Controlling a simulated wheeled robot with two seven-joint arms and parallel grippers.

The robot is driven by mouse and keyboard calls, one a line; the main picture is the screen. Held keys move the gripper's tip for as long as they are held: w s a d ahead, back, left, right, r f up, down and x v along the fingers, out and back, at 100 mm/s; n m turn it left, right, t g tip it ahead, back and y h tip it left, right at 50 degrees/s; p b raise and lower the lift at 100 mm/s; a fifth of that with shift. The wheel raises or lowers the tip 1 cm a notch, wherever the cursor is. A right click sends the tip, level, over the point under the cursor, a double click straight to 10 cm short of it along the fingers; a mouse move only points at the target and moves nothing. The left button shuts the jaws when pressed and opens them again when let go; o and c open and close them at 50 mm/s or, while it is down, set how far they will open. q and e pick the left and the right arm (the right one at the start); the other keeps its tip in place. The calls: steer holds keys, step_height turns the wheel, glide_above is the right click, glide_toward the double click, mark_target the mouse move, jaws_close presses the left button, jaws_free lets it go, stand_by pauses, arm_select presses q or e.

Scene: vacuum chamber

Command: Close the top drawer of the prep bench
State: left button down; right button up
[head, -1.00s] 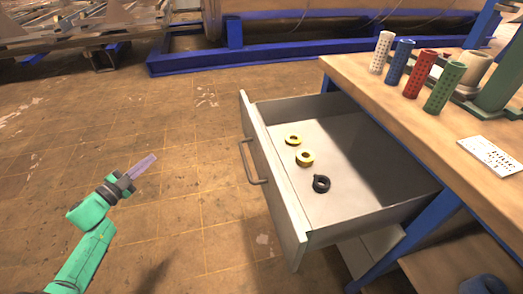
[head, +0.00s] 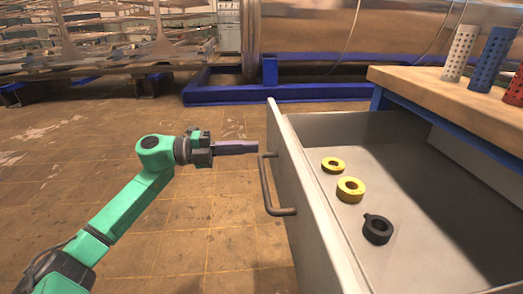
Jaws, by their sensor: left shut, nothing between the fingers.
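The top drawer (head: 311,215) of the prep bench stands pulled out, its front panel facing left. A dark bar handle (head: 268,187) is on that front. Inside lie two yellow rings (head: 351,189) and a black ring (head: 377,229). My left gripper (head: 254,147) is shut and empty. Its fingertips point right, close to the drawer front near the top of the handle; I cannot tell whether they touch. My right gripper is not in view.
The wooden bench top (head: 440,92) is at the right, with white (head: 459,53), blue (head: 494,57) and red perforated cylinders on it. A blue floor frame (head: 225,95) lies at the back. The floor left of the drawer is clear.

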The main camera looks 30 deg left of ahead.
mark_target(275, 146)
arm_select(q)
steer(key=x, duration=0.3)
steer(key=shift+w+d, duration=0.15)
steer(key=shift+d, duration=0.05)
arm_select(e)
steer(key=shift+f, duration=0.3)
arm_select(q)
steer(key=shift+w+d, duration=0.1)
